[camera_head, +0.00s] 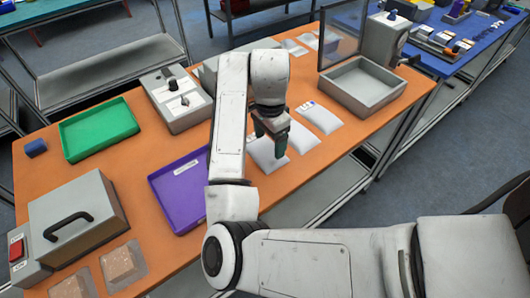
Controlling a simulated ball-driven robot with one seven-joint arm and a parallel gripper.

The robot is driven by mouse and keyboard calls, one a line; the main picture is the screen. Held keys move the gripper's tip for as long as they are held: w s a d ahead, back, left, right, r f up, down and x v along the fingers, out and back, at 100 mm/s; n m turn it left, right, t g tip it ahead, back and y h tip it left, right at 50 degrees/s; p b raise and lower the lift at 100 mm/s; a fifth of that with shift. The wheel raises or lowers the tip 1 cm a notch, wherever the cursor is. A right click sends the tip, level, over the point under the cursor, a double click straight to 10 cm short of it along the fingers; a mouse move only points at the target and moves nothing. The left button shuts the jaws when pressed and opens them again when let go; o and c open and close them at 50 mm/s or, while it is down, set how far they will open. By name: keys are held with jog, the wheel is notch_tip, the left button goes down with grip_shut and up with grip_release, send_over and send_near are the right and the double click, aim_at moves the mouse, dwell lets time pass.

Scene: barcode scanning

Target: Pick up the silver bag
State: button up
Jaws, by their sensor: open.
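Several pale silver-white bags lie on the orange table. One silver bag (263,163) lies directly under my gripper (270,142), which partly hides it. A second silver bag (301,138) lies just to its right, and a third bag (319,116) with a small label lies beyond that. My gripper points down with its dark fingers apart and nothing visible between them. I cannot tell whether the fingertips touch the bag.
A purple tray (163,183) stands left of my arm, and a green tray (99,128) farther left. A grey open bin (361,84) and a clear upright panel (341,38) stand at the right. A grey lidded box (98,213) with a black handle stands at the lower left.

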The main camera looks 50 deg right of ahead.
aim_at(270, 153)
jog(key=shift+w+d+f+p, duration=0.1)
jog(key=shift+f+p, duration=0.1)
jog(key=shift+f, duration=0.7)
jog(key=shift+w+d+f+p, duration=0.1)
jog(key=shift+d+f+p, duration=0.05)
jog(key=shift+f, duration=0.8)
jog(key=shift+d+f+p, duration=0.1)
jog(key=shift+f+p, duration=0.1)
jog(key=shift+f, duration=0.7)
jog(key=c, duration=1.2)
